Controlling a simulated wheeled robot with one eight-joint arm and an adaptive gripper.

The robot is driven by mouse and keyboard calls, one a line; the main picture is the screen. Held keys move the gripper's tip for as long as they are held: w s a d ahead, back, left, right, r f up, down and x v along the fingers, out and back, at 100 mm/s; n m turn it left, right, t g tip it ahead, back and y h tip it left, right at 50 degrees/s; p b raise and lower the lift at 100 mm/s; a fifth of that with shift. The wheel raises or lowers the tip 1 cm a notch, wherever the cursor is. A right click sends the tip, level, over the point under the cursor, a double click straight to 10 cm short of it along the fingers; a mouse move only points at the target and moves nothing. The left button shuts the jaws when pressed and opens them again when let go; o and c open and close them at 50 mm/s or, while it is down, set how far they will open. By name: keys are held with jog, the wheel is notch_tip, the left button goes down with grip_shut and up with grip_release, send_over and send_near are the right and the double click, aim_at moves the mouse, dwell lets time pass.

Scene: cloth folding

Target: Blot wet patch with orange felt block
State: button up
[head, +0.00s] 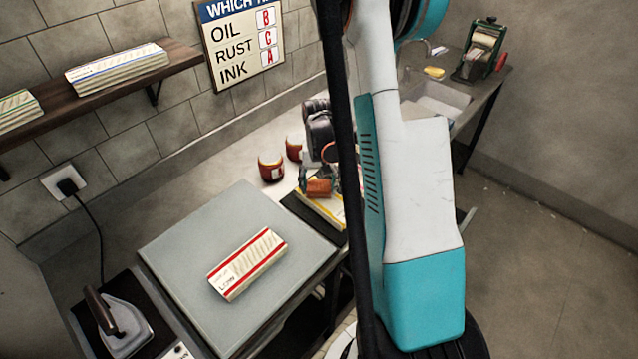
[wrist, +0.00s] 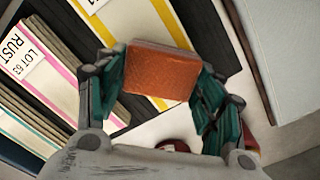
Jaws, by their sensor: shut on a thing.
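The orange felt block (wrist: 160,72) is held between the two fingers of my gripper (wrist: 162,88) in the wrist view. In the head view the block (head: 318,187) shows below my gripper (head: 322,172), partly behind my arm, over a yellow-striped folded cloth (head: 328,208). That cloth (wrist: 146,20) also lies beyond the block in the wrist view; I cannot tell whether the block touches it. A red-striped folded cloth (head: 247,264) lies on a grey pad. I cannot make out a wet patch in either view.
The grey pad (head: 190,235) fills the table's front. An iron (head: 122,325) stands at lower left. Red-brown jars (head: 271,167) stand behind the pad. A pink-striped cloth (wrist: 50,95) labelled RUST lies left in the wrist view. A sink (head: 440,98) is at the back right.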

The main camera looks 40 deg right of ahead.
jog(key=shift+r+p, duration=1.8)
jog(key=shift+r, duration=1.65)
